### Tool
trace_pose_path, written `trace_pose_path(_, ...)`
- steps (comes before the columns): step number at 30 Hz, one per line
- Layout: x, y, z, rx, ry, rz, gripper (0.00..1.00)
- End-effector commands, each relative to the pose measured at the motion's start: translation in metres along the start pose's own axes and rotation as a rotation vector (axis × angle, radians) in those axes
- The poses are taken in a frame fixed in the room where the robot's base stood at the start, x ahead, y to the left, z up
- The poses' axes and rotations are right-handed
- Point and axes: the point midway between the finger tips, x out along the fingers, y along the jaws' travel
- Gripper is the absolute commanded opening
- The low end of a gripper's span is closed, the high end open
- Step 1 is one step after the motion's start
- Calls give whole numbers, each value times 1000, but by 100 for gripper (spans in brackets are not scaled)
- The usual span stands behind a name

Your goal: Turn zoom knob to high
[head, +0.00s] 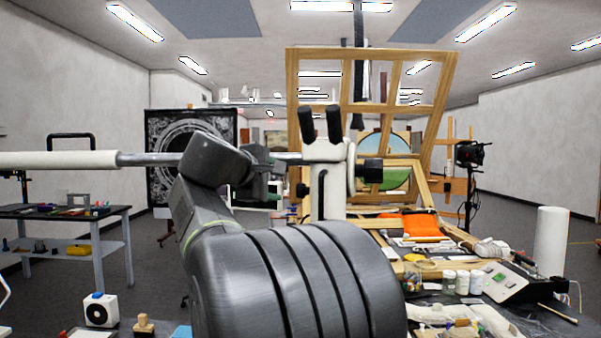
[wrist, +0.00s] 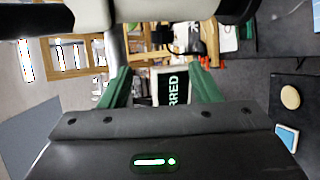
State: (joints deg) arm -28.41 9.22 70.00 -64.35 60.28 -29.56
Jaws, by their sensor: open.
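A microscope head (head: 326,190) with a white body and two black eyepieces hangs mid-picture in the head view. A black round knob (head: 372,171) sticks out on its right, and a smaller dark knob (head: 302,190) shows on its left. I cannot tell which is the zoom knob, and no setting marks are legible. My gripper (head: 264,178) is partly hidden behind my arm, just left of the microscope. In the wrist view my gripper (wrist: 160,82) has its green fingers apart with nothing held between them. A large pale rounded part with dark ends crosses the top there; it is unclear which part it is.
A pale horizontal boom (head: 60,160) runs in from the left towards the microscope. A crowded bench with jars (head: 462,283), an orange cloth (head: 420,224) and a white roll (head: 550,242) lies right. A wooden frame (head: 292,95) stands behind. A side table (head: 60,212) stands left.

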Motion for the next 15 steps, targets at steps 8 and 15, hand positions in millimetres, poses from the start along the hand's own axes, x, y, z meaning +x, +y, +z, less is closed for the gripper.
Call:
trace_pose_path(8,16,-4,2,-13,3,-19,57)
trace_pose_path(15,67,-4,2,-12,1,-20,57)
